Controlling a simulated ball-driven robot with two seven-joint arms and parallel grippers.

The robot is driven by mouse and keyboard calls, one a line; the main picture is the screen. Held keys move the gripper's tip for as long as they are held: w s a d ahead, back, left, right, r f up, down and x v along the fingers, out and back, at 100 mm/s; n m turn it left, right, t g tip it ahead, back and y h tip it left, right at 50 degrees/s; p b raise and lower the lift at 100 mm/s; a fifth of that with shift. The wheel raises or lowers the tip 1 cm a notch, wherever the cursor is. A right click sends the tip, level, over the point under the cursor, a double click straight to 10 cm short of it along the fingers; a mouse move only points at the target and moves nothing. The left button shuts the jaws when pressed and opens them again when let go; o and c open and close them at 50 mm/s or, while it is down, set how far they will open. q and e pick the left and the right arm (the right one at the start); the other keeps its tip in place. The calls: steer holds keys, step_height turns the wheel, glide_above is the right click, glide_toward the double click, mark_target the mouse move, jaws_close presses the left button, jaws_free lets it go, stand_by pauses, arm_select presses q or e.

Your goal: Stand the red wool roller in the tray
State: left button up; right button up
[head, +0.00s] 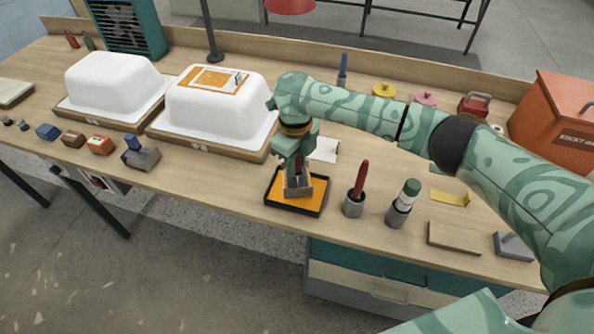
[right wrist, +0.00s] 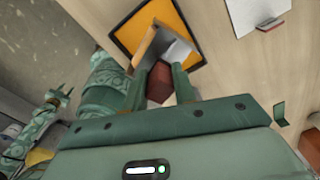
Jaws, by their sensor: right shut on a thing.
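The tray (head: 323,203) has a black rim and an orange floor, near the table's front edge. My right gripper (head: 298,172) points down over it, shut on the red wool roller. The roller's red part (right wrist: 159,84) shows between the fingers in the right wrist view, and its grey lower part (head: 298,187) stands out below them in the head view. That part is at or just above the tray floor; I cannot tell if it touches. My left gripper (right wrist: 60,95) appears small at the left of the right wrist view, its jaws unclear.
Two grey cups stand right of the tray, one with a red-handled tool (head: 361,175), one with a green-topped tool (head: 408,193). White tub shells (head: 220,125) stand to the left. A grey tool with a blue top (head: 141,156) and several small blocks lie along the front left.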

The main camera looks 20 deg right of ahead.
mark_target(297, 171)
step_height(297, 171, down, 4)
steer(key=shift+d+r+b, duration=0.15)
steer(key=shift+r+b, duration=0.05)
steer(key=shift+b, duration=0.3)
steer(key=shift+r, duration=0.1)
steer(key=o, duration=1)
steer(key=shift+f, duration=0.2)
steer(key=shift+o, duration=0.2)
steer(key=shift+r, duration=0.1)
step_height(297, 171, up, 12)
steer(key=p, duration=0.4)
steer(key=shift+r, duration=0.1)
